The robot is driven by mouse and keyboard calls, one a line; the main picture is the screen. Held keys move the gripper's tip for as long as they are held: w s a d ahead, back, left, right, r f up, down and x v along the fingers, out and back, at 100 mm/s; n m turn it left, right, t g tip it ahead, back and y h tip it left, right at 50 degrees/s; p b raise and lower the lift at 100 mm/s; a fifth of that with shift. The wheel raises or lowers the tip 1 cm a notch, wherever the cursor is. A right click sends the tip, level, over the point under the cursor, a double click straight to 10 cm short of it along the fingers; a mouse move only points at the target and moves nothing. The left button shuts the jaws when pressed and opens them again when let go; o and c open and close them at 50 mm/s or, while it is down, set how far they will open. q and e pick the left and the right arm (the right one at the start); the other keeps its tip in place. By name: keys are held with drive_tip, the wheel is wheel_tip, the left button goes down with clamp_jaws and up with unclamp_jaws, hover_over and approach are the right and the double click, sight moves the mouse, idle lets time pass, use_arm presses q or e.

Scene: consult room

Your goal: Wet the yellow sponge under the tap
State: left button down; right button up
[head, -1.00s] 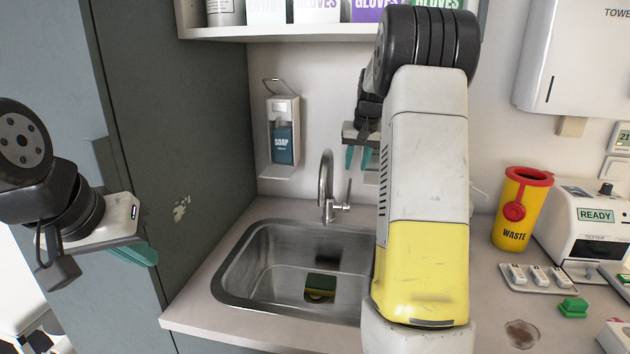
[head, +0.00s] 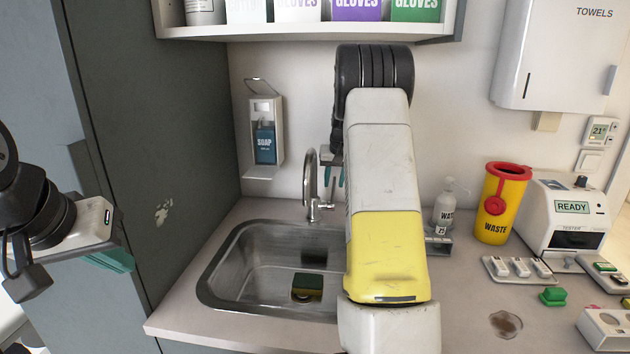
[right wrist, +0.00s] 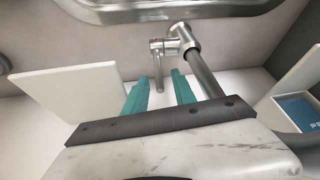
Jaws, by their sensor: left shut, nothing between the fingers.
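The yellow sponge (head: 307,295) lies in the steel sink (head: 228,270), its dark side up, away from both grippers. The tap (head: 312,182) stands behind the sink with its spout curving forward; I see no water from it. My right gripper (head: 334,176) is just right of the tap, partly hidden behind my right arm. In the right wrist view, my right gripper (right wrist: 160,92) is open with its teal fingers apart and nothing held. The tap's lever (right wrist: 158,70) shows beyond and between the fingertips. My left gripper (head: 112,260) is shut and empty at the far left.
A soap dispenser (head: 265,135) hangs left of the tap, below a shelf (head: 300,30) of glove boxes. A white bottle (head: 447,205), a yellow waste bin (head: 500,210) and a tester (head: 565,220) stand right of the sink. A tall grey cabinet (head: 150,120) bounds the left.

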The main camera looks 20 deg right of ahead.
clamp_jaws()
idle(1.4)
